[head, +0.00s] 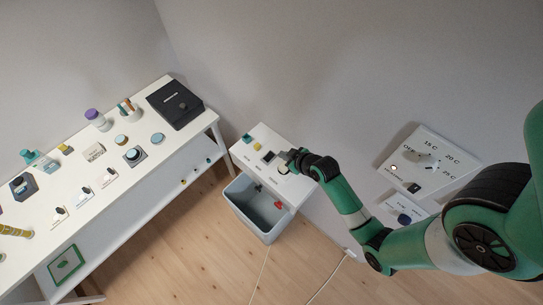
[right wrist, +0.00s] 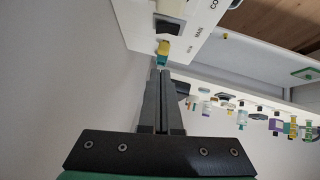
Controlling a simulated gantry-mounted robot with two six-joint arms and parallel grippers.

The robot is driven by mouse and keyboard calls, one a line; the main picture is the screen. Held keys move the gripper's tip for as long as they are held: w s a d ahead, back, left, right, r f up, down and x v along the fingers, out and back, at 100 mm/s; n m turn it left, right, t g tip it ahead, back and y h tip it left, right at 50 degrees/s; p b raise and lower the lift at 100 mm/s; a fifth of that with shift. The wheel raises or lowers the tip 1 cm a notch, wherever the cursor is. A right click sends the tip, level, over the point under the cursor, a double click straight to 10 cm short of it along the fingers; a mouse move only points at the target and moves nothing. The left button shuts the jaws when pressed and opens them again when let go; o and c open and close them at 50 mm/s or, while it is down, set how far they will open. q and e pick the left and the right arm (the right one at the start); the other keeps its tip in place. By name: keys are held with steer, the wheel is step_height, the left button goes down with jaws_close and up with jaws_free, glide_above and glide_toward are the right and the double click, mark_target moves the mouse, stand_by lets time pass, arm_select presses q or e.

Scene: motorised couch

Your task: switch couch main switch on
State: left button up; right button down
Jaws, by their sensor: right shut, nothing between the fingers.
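The couch control panel is the white top of a small stand (head: 262,137) in the middle of the head view. In the right wrist view the panel (right wrist: 135,22) carries a dark square switch (right wrist: 171,29) beside the printed word MAIN. The dark switch also shows in the head view (head: 268,157). Whether it is on or off I cannot tell. My right gripper (head: 284,155) is over the panel's right side, its fingers together and empty. In the right wrist view its fingertips (right wrist: 161,74) point at the panel's edge, close to a yellow and teal piece (right wrist: 163,48). My left gripper is out of view.
A grey bin (head: 262,220) stands under the panel. A long white table (head: 110,205) with a black box (head: 175,103) and several small items is at the left. A wall panel with a dial (head: 430,158) is at the right. Cables lie on the floor.

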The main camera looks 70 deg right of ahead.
steer(key=b, duration=0.8)
glide_above(268, 153)
steer(key=s+a, duration=0.2)
steer(key=s, duration=0.1)
steer(key=f, duration=0.7)
steer(key=shift+w+f, duration=0.2)
steer(key=shift+w, duration=0.05)
steer(key=f, duration=0.2)
steer(key=f+b, duration=0.1)
steer(key=shift+s+d, duration=0.1)
steer(key=shift+d, duration=0.15)
steer(key=shift+d+f, duration=0.1)
steer(key=shift+f, duration=0.05)
